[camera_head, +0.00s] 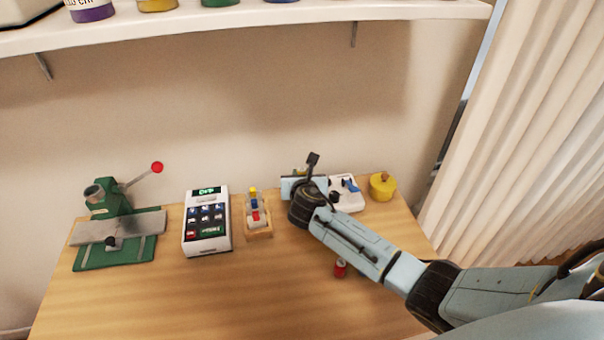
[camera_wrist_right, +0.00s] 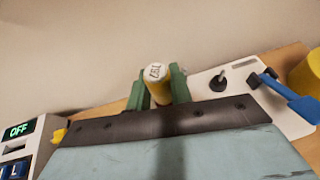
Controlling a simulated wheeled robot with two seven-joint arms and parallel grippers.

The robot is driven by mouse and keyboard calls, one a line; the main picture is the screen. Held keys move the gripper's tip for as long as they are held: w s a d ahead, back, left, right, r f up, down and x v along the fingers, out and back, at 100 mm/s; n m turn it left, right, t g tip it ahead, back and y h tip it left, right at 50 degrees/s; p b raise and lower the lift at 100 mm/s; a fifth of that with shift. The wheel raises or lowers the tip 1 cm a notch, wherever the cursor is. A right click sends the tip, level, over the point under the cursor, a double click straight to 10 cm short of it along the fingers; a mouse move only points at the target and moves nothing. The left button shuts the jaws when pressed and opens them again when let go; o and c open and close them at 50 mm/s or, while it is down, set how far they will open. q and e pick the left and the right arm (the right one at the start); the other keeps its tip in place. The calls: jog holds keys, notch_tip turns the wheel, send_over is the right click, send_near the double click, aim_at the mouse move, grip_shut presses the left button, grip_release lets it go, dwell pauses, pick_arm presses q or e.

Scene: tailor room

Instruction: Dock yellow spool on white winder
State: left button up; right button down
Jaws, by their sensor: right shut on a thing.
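The yellow spool (camera_wrist_right: 160,92) has a white marked end cap and sits upright, slightly tilted, between the green fingers of my right gripper (camera_wrist_right: 158,90) in the wrist view. The gripper is shut on it. In the head view my right gripper (camera_head: 300,175) is at the back of the table, just left of the white winder, and my wrist hides most of the spool. The white winder (camera_head: 350,199) has a blue lever. In the wrist view the winder (camera_wrist_right: 206,78) shows a black peg (camera_wrist_right: 219,82) right of the spool, apart from it. My left gripper is out of view.
A yellow round container (camera_head: 382,190) stands right of the winder. A wooden holder (camera_head: 260,232) with small coloured spools and a keypad box (camera_head: 207,225) reading OFF stand left. A green press (camera_head: 117,225) is far left. A red spool (camera_head: 340,269) lies near my forearm.

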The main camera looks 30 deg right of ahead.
jog(key=shift+f+b, duration=0.4)
jog(key=shift+f, duration=0.2)
jog(key=c, duration=1.5)
grip_release()
jog(key=shift+c, duration=0.2)
jog(key=shift+s+a+r+p, duration=0.2)
jog(key=shift+s+r+p, duration=0.2)
jog(key=shift+p, duration=0.3)
jog(key=p+v, duration=0.8)
jog(key=v, duration=0.2)
jog(key=shift+f+p, duration=0.2)
jog(key=shift+p, duration=0.1)
